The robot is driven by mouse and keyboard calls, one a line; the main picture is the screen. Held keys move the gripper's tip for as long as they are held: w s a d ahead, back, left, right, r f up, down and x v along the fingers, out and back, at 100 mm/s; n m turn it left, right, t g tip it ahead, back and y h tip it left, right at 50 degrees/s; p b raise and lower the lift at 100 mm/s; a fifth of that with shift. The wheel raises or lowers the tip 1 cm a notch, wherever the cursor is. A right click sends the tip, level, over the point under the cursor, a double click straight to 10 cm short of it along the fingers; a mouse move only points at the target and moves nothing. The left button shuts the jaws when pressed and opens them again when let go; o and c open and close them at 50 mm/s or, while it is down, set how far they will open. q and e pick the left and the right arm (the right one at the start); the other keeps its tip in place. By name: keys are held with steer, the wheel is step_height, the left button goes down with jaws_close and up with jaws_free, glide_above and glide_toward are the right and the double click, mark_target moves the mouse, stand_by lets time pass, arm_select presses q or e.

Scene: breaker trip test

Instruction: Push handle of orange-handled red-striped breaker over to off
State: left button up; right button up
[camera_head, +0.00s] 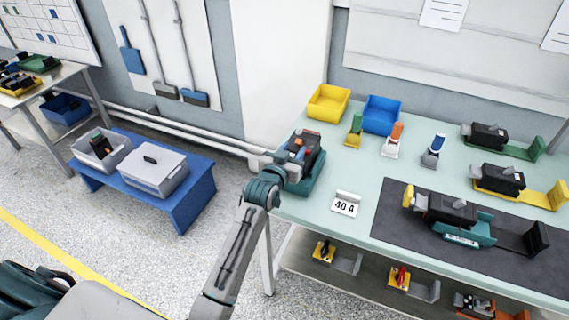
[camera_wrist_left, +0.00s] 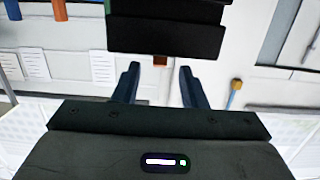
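A dark breaker (camera_head: 311,143) with orange and red parts stands at the left end of the pale green workbench, above a teal base (camera_head: 312,183). My left gripper (camera_head: 284,160) is beside its left side; its fingers are hard to make out in the head view. In the left wrist view the two fingers (camera_wrist_left: 159,85) stand apart with nothing clearly between them. A black block (camera_wrist_left: 165,35) is just beyond them, with a small orange-brown piece (camera_wrist_left: 160,62) at its edge, in line with the gap. I cannot tell whether they touch, or which way the handle lies. My right gripper is not in view.
A 40 A card (camera_head: 345,204) stands right of the breaker. Another breaker in a teal holder (camera_head: 480,233) is on the dark mat (camera_head: 393,232). Yellow (camera_head: 327,104) and blue (camera_head: 382,115) bins stand behind. A low blue table (camera_head: 188,204) with grey boxes is at left.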

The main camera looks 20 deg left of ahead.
arm_select(q)
steer(key=s+b, duration=0.1)
steer(key=s, duration=0.6)
steer(key=shift+s+a+r+b, duration=0.15)
steer(key=shift+s+r+b, duration=0.15)
steer(key=shift+r+b, duration=0.1)
